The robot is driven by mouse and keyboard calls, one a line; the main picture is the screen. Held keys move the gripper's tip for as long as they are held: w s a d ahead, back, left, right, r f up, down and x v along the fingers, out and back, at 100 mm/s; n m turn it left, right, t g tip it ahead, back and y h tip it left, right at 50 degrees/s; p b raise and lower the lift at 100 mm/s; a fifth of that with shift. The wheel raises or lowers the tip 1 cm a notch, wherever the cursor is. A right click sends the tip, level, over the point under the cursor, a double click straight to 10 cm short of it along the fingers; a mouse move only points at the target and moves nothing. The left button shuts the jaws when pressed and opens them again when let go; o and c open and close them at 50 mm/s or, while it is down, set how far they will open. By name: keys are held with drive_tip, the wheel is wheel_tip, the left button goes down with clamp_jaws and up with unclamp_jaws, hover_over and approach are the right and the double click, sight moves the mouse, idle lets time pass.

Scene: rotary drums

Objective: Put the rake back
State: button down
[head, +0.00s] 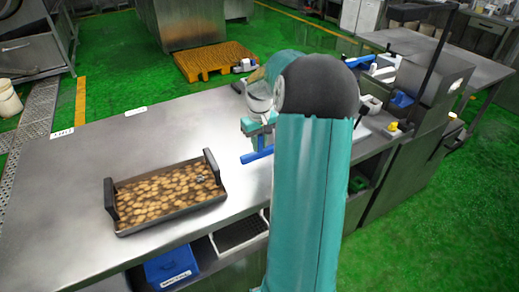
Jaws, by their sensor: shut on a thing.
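My gripper (258,133) is over the steel table, right of the tray, and partly hidden behind my own arm. It is shut on the rake (257,155), which shows as a blue bar just below the fingers. The rest of the rake is hidden or too small to make out. I cannot tell whether the rake touches the table top.
A metal tray (172,218) with black end handles, full of small brown pieces, sits on the steel table (70,205). White containers with blue parts (385,72) and a metal machine (432,85) stand at the right. The table's left part is clear.

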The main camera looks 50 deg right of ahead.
sight(259, 149)
drive_tip(key=shift+f, duration=1.45)
drive_tip(key=shift+f, duration=0.1)
drive_tip(key=c, duration=1.3)
unclamp_jaws()
